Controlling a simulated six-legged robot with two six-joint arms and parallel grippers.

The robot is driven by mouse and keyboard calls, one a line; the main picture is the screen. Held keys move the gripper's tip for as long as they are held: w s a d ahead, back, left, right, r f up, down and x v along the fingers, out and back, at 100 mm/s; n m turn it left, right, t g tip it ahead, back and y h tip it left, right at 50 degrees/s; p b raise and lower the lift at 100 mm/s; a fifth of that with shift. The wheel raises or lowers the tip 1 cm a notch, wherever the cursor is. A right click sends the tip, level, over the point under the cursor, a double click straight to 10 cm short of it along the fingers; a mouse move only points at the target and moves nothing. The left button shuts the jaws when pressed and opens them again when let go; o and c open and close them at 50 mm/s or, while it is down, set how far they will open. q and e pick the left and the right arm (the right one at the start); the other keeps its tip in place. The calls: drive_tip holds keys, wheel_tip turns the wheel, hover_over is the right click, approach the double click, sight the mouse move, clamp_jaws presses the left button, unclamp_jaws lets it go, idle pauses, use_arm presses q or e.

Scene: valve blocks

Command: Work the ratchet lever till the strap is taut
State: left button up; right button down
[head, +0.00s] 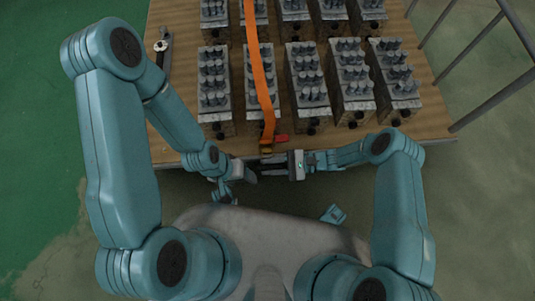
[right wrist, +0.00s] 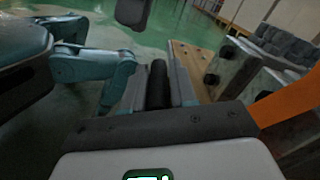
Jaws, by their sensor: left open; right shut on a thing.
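My right gripper (head: 268,165) is just in front of that edge, below the ratchet. In the right wrist view a black bar (right wrist: 158,84), seemingly the ratchet lever's handle, lies between its two fingers, which are shut on it. The strap also shows at the right of that view (right wrist: 288,106). My left gripper (head: 243,172) is open, to the left of the right one. Its fingers are small and dark here. The ratchet's inner parts are too small to make out.
Several grey valve blocks (head: 308,75) with upright studs stand in rows on the wooden table (head: 172,120). A small red piece (head: 281,139) lies beside the ratchet. A metal tool (head: 163,47) lies at the table's left. Grey rails (head: 490,95) stand to the right.

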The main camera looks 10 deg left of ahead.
drive_tip(key=shift+s+d+f+n+b, duration=0.1)
drive_tip(key=shift+s+f+n+b, duration=0.1)
drive_tip(key=shift+f+n+b, duration=0.3)
drive_tip(key=shift+s+d+f+n+b, duration=0.15)
drive_tip(key=shift+f+n+b, duration=0.15)
drive_tip(key=shift+f+n, duration=0.4)
drive_tip(key=shift+s+a+f+n+b, duration=0.15)
drive_tip(key=shift+f+n+b, duration=0.25)
drive_tip(key=shift+f, duration=0.4)
drive_tip(key=shift+d, duration=0.1)
drive_tip(key=c, duration=1)
unclamp_jaws()
drive_tip(key=shift+s, duration=0.1)
drive_tip(key=v, duration=1.6)
drive_tip(key=shift+d+r, duration=0.1)
drive_tip(key=shift+d, duration=0.1)
